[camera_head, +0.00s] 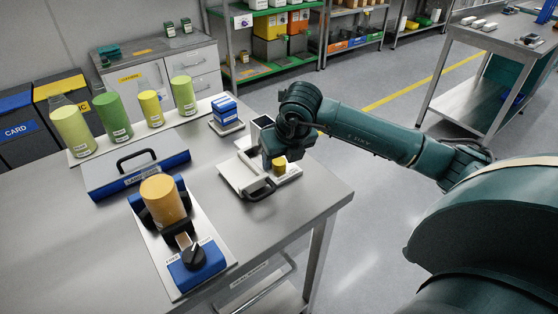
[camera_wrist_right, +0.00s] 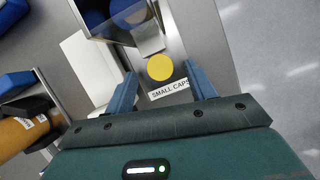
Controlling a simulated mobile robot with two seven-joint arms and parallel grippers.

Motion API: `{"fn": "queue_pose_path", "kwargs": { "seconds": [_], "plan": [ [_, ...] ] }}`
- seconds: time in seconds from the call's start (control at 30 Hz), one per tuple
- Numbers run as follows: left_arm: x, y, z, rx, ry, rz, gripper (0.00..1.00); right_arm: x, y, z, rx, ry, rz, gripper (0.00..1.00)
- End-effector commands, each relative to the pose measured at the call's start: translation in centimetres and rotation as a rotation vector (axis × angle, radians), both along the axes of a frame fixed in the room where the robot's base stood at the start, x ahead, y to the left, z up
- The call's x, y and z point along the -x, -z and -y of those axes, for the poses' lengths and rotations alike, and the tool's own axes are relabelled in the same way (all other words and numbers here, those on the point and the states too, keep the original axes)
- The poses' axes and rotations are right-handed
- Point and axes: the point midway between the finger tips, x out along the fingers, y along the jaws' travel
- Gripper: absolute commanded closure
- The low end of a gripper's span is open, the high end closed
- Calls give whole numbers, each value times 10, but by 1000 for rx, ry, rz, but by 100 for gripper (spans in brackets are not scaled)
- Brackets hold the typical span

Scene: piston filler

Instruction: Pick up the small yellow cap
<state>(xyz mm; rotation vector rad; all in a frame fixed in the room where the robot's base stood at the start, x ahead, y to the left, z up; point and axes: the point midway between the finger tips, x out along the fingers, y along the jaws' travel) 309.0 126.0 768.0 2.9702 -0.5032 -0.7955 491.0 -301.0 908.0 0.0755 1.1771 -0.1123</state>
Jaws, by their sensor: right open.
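The small yellow cap (camera_head: 279,165) sits on a light plate at the right part of the steel table. In the wrist view the yellow cap (camera_wrist_right: 160,67) is round and lies beside a "SMALL CAPS" label (camera_wrist_right: 170,89). My right gripper (camera_head: 270,160) is just above the plate, close to the cap. In the wrist view the two blue fingers of the right gripper (camera_wrist_right: 160,82) are spread apart. The cap shows in the gap ahead of them, with nothing gripped. My left gripper is in neither view.
A black-handled flat tool (camera_head: 259,189) lies left of the cap. A blue-based fixture (camera_head: 200,271) holds an orange cylinder (camera_head: 162,200). The table's right edge is close to the cap.

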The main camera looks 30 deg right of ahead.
Motion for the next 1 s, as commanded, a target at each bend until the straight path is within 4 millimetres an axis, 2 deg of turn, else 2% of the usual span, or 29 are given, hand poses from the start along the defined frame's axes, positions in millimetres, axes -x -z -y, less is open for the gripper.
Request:
{"fn": "queue_pose_path", "kwargs": {
  "seconds": [0.13, 0.37, 0.9, 1.0],
  "plan": [
    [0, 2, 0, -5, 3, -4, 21, -4, 12, 1, 1, 2, -1, 45],
    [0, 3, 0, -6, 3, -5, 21, -4, 12, 1, 1, 0, 0, 46],
    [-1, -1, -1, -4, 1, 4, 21, -4, 12, 1, 1, 0, 0, 90],
    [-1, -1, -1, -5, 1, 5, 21, -4, 11, 1, 1, 0, 0, 92]
  ]
}}
